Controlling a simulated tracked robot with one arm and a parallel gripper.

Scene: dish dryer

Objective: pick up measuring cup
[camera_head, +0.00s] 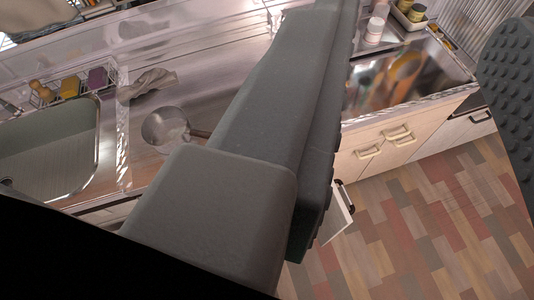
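A round metal cup with a short handle, which looks like the measuring cup (165,126), lies on the shiny metal counter just right of the sink. Its handle points right, and its end runs toward my near finger, which may hide part of it. My gripper (425,40) is open. One large grey finger crosses the middle of the view and the other, with a studded inner face, shows at the right edge. The gap between them holds nothing. The cup is left of both fingers, outside the gap.
A sink (50,150) is at the left. A crumpled cloth (147,85) and a wire rack (75,85) with sponges lie behind the cup. Bottles (377,25) stand at the back right. Cabinet drawers (385,140) face open wooden floor (420,220).

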